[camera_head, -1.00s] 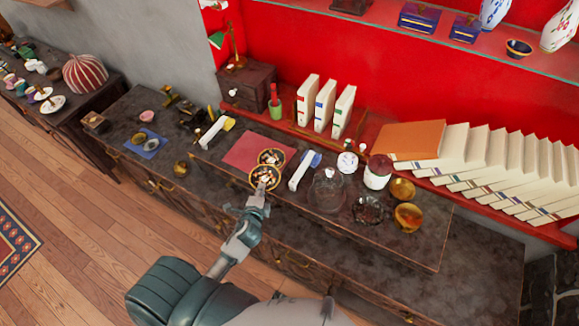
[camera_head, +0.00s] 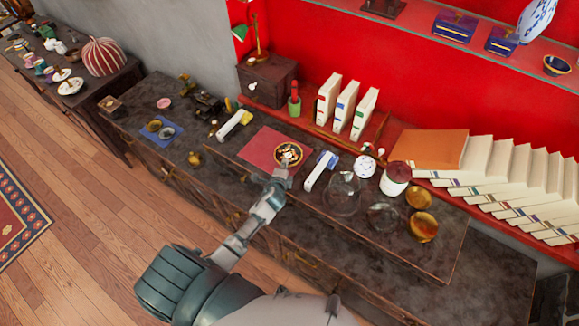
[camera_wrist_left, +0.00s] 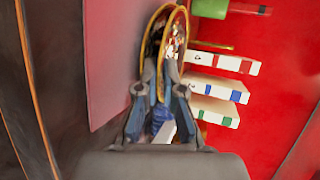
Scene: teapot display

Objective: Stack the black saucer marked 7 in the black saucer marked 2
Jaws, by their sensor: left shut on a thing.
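A black saucer (camera_head: 289,154) with a gold rim and a patterned face shows over the red mat (camera_head: 262,146) in the head view. My left gripper (camera_head: 284,171) is at its near edge. In the wrist view the left gripper (camera_wrist_left: 161,72) is shut on the edge of a black saucer (camera_wrist_left: 171,45), and two gold rims show close together. In the head view the saucers overlap, so only one shows clearly. I cannot read the marks 7 and 2, nor tell whether the two saucers touch. My right gripper is not in view.
A white box-like item (camera_head: 320,171) stands just right of the mat, with a clear glass vessel (camera_head: 342,193) beyond it. Another white item (camera_head: 234,124) lies at the mat's left. Upright books (camera_head: 346,105) stand behind. The mat's left part is bare.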

